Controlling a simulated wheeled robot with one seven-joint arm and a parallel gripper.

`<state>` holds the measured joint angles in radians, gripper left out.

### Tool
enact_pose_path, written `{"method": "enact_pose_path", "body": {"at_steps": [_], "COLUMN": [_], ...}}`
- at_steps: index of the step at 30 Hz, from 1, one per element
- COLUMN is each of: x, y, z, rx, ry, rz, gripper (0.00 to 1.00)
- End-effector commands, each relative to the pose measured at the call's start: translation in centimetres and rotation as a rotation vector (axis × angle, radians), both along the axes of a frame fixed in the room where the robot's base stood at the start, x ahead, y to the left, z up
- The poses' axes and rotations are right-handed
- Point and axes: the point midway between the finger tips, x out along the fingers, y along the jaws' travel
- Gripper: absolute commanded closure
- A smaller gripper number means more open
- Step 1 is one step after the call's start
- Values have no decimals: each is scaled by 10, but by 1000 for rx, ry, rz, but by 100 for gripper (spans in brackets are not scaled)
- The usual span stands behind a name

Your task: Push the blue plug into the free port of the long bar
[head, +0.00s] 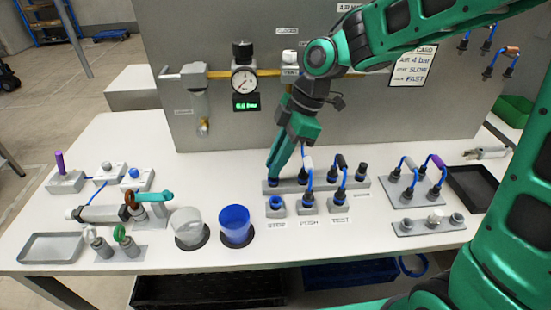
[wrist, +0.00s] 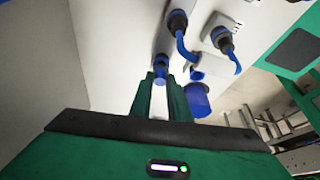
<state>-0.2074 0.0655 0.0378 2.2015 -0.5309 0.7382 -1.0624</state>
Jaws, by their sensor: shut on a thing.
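The long grey bar (head: 352,184) lies on the white table, with ports along its top. My gripper (head: 272,178) points down at the bar's left end. In the wrist view my gripper (wrist: 161,84) is shut on the blue plug (wrist: 160,66), which shows between and just beyond the fingertips. The plug's tip is at or right over the bar's left end; I cannot tell how deep it sits. The port under it is hidden. Blue tubes with a white and a black grip run from the bar to the sockets in front.
A blue cup (head: 236,226) and a clear cup (head: 189,228) stand to the left. A plate with tubes (head: 412,192) is to the right. A panel rises behind.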

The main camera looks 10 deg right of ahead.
Motion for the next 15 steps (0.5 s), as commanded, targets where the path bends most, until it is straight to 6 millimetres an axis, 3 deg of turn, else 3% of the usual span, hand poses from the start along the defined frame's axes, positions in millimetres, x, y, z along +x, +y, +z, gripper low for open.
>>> {"method": "enact_pose_path", "body": {"at_steps": [15], "x": [0], "y": [0], "z": [-5], "rx": [0], "ry": [0], "rz": [0], "gripper": [100]}}
